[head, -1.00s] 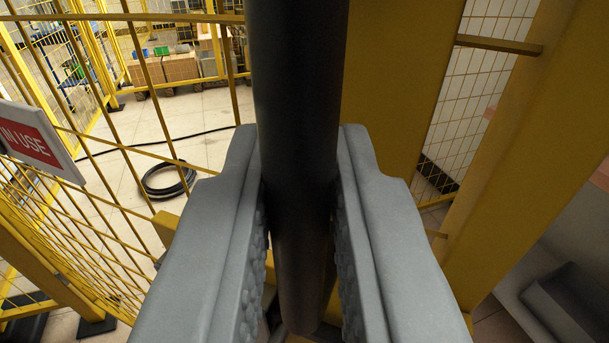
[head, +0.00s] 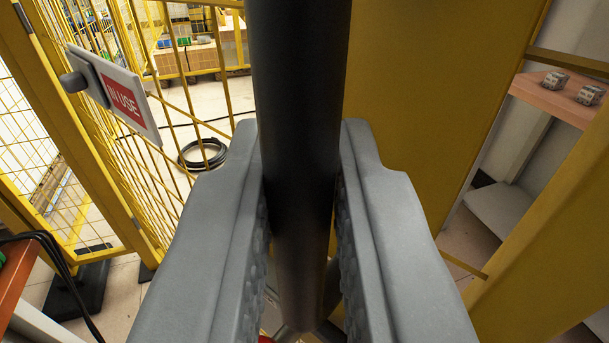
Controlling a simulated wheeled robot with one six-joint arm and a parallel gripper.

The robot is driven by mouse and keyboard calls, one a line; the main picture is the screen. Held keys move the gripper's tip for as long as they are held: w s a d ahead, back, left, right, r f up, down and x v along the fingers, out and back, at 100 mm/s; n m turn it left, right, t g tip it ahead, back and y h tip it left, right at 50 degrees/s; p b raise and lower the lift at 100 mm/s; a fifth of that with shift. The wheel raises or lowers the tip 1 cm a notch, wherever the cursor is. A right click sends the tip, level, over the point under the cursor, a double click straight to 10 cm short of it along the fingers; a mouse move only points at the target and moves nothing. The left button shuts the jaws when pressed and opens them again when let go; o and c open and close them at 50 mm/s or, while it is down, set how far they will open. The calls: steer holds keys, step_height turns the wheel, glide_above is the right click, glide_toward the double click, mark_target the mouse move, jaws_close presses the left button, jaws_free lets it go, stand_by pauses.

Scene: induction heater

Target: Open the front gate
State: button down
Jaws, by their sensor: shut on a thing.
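My gripper (head: 300,225) fills the lower middle of the head view. Its two grey fingers are shut on a black vertical bar handle (head: 300,90). The handle runs from the top edge down between the fingers. Behind it is the front gate, with a broad yellow frame post (head: 430,80) to the right of the handle and yellow mesh (head: 170,125) to the left. A white and red sign reading "IN USE" (head: 125,100) hangs on the left. The lower end of the handle is partly hidden by the fingers.
A coiled black hose (head: 203,154) lies on the tiled floor beyond the mesh. A yellow fence post (head: 85,130) stands at left, with black cables (head: 55,260) near it. At right are a yellow post (head: 545,230) and a shelf (head: 545,98) with small metal parts.

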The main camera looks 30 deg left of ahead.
steer(key=shift+s+a, duration=0.1)
steer(key=shift+s, duration=0.2)
steer(key=shift+r, duration=0.1)
steer(key=c, duration=1.5)
jaws_free()
steer(key=shift+a, duration=0.1)
steer(key=v, duration=1.7)
steer(key=shift+s, duration=0.15)
